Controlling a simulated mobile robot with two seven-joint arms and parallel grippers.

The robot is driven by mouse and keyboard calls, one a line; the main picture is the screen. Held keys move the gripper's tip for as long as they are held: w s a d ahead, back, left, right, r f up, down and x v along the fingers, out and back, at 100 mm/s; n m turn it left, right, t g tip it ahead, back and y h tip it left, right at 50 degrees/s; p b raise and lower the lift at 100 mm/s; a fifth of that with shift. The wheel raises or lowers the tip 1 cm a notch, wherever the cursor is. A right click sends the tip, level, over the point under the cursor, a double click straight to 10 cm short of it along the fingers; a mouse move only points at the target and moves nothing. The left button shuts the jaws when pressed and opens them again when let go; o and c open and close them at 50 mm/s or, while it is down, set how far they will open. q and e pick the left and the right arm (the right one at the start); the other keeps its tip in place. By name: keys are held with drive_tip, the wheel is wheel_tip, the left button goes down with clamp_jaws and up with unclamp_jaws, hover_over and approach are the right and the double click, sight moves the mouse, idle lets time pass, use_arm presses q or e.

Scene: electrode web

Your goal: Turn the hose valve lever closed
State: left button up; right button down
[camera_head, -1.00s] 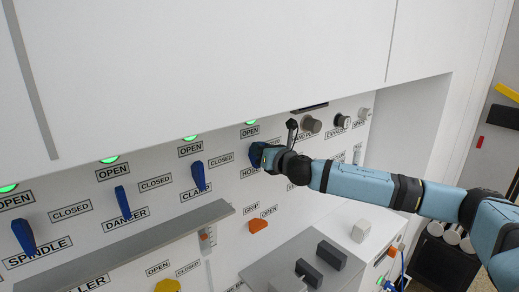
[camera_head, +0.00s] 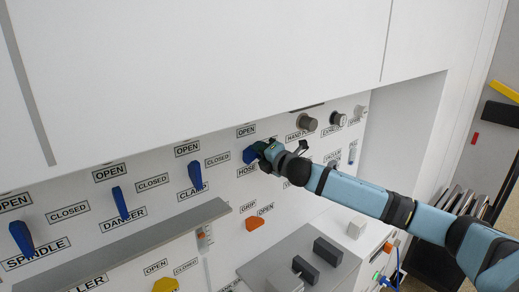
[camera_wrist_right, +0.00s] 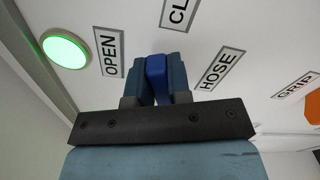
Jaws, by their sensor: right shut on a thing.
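The blue hose valve lever (camera_head: 249,155) is on the white panel between the OPEN and HOSE labels, partly hidden by my right gripper (camera_head: 260,151). In the right wrist view, the lever (camera_wrist_right: 156,78) is between the two fingers of my right gripper (camera_wrist_right: 158,75), which is shut on it. There, the OPEN label (camera_wrist_right: 109,52) is left of the fingers, the cut-off CLOSED label (camera_wrist_right: 180,10) is above them and the HOSE label (camera_wrist_right: 221,69) is to the right. A green lamp (camera_wrist_right: 65,49) beside OPEN is lit. My left gripper is not in view.
The clamp lever (camera_head: 195,174), danger lever (camera_head: 120,203) and spindle lever (camera_head: 22,238) are to the left on the panel. An orange grip knob (camera_head: 254,223) is below my gripper. Grey round knobs (camera_head: 308,123) are to the right. A grey ledge (camera_head: 150,240) juts out below the levers.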

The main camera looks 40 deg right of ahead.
drive_tip(key=shift+d+f+m+p, duration=0.1)
drive_tip(key=shift+f+m+p, duration=0.1)
drive_tip(key=shift+m, duration=0.9)
drive_tip(key=shift+f+m+p, duration=0.1)
drive_tip(key=shift+f+m, duration=0.1)
drive_tip(key=shift+m, duration=0.9)
drive_tip(key=c, duration=1.1)
unclamp_jaws()
drive_tip(key=shift+o, duration=0.2)
drive_tip(key=s+d+b, duration=0.1)
drive_tip(key=s+b, duration=0.2)
drive_tip(key=s, duration=1)
drive_tip(key=shift+s, duration=0.4)
